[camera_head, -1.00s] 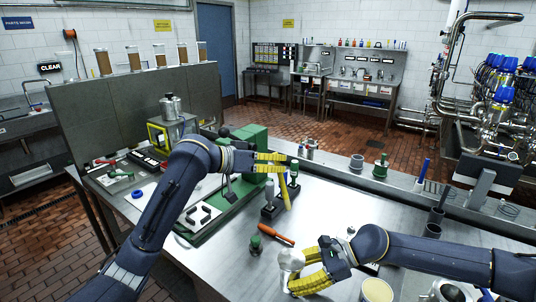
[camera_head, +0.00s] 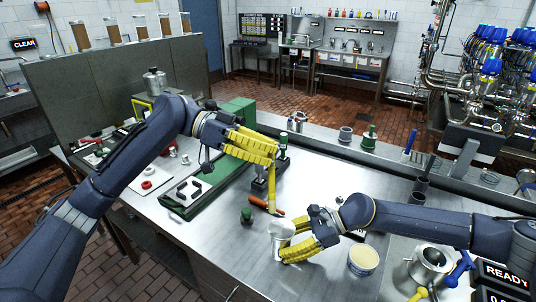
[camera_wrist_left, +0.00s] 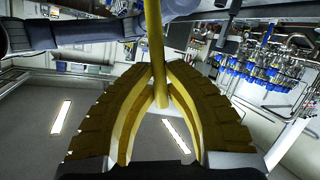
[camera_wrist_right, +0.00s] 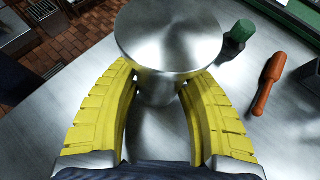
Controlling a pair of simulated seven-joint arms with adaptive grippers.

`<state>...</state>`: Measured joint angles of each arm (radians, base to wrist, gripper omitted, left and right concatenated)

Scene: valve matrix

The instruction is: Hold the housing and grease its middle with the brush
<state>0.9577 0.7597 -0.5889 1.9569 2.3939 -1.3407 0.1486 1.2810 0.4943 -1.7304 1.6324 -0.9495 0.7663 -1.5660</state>
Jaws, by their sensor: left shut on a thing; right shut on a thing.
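The housing (camera_head: 282,229) is a shiny steel piece with a round flat face. My right gripper (camera_head: 297,250) is shut around its narrower neck and holds it over the bench front. It fills the top middle of the right wrist view (camera_wrist_right: 168,40). My left gripper (camera_head: 274,150) is shut on the brush (camera_head: 272,195), a thin yellow stick that points down. The brush's lower end is just behind the housing's upper edge in the head view; I cannot tell whether they touch. In the left wrist view the yellow stick (camera_wrist_left: 154,45) stands between the fingertips.
An orange-handled tool (camera_wrist_right: 267,84) and a green-topped bottle (camera_head: 247,215) are close behind the housing. A cup of pale grease (camera_head: 364,258) is right of my right gripper. A dark stand (camera_head: 258,184) is behind the brush. A steel jug (camera_head: 428,262) is front right.

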